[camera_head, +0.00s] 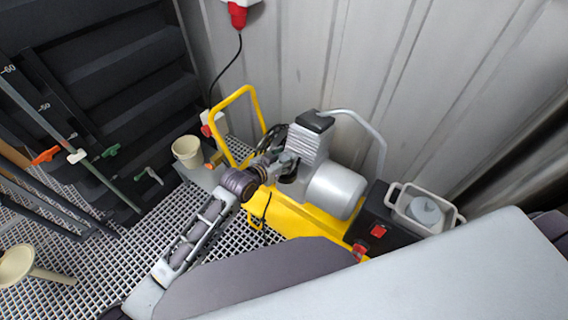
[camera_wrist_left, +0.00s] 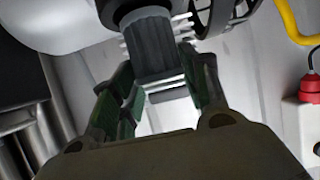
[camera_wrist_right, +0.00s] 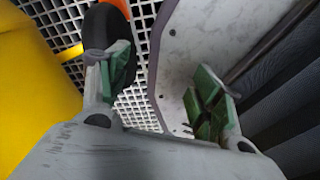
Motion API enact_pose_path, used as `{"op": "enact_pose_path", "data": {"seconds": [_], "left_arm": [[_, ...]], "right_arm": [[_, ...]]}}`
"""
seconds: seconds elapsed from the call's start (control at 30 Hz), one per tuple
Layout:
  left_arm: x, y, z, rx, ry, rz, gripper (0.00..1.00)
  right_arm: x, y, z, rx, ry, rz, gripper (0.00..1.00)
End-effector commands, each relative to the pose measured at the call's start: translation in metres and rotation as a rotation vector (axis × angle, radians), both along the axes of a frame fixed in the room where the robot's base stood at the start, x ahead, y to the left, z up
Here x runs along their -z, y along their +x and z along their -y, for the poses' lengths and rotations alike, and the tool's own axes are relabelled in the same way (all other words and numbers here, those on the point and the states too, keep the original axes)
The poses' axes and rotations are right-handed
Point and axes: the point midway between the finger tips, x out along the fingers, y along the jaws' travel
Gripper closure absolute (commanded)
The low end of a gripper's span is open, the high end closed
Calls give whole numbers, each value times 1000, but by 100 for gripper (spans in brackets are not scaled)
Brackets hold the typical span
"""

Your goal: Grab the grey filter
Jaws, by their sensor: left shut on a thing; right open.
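The grey filter is a dark grey ribbed block, seen best in the left wrist view (camera_wrist_left: 152,48), beside the pale fins of the pump. My left gripper (camera_wrist_left: 160,78) has its green-padded fingers on both sides of it and is shut on it. In the head view my left gripper (camera_head: 284,162) reaches the left side of the finned pump head (camera_head: 308,145), and the filter is mostly hidden there. My right gripper (camera_wrist_right: 158,80) is open and empty, over the grating beside a pale speckled panel. It does not show in the head view.
The pump sits on a yellow cart (camera_head: 290,217) with a raised handle and a silver motor (camera_head: 336,190). A beige cup (camera_head: 187,151) stands left of it, and a pale carrier (camera_head: 452,222) right of it. Wall ribs close the back.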

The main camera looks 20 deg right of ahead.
Motion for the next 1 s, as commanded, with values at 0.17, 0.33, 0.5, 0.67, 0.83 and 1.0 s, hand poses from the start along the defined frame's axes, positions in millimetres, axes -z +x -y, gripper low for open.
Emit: {"op": "enact_pose_path", "data": {"seconds": [0.17,0.33,0.5,0.67,0.83,1.0], "left_arm": [[-29,0,1,1,-1,3,78],[-51,0,0,0,-2,3,78],[-63,0,0,0,-2,1,78],[-65,0,0,0,0,0,78],[-65,0,0,0,-1,1,78],[-65,0,0,0,-1,1,78]], "right_arm": [[0,0,2,-1,-2,0,35],[0,0,10,-3,-11,0,35],[0,1,19,-6,-20,0,35],[0,1,18,-5,-19,0,35],[0,1,13,-4,-14,1,35],[0,1,6,-1,-6,0,35]]}}
